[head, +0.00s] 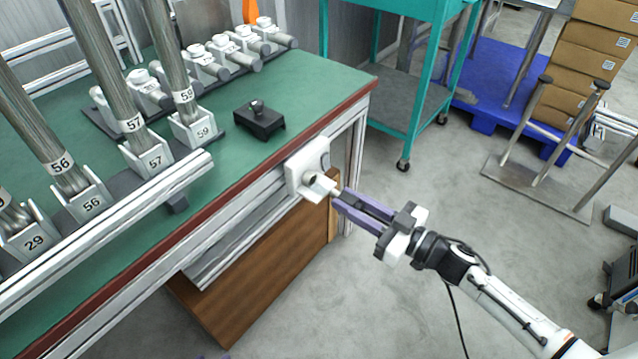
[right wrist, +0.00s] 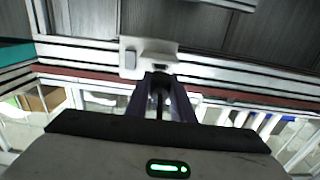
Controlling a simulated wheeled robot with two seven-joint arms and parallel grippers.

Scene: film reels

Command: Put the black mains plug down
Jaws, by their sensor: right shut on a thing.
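My right gripper (head: 338,197) has its purple fingers shut at the white socket box (head: 294,178) on the front edge of the bench. A dark piece between the fingers, which I take for the black mains plug (right wrist: 158,88), shows in the right wrist view. The fingers hide most of it, and I cannot tell whether it touches the box. A pale round part (head: 320,186) stands out from the box at the fingertips. Of my left gripper, only what looks like a purple tip (head: 222,356) shows at the bottom edge of the head view.
A black block with a small knob (head: 259,122) stands on the green bench top (head: 310,85), with clear surface around it. Numbered grey holders with tall tubes (head: 148,155) stand to the left. White fittings (head: 225,52) line the back. A teal trolley (head: 395,95) stands beyond.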

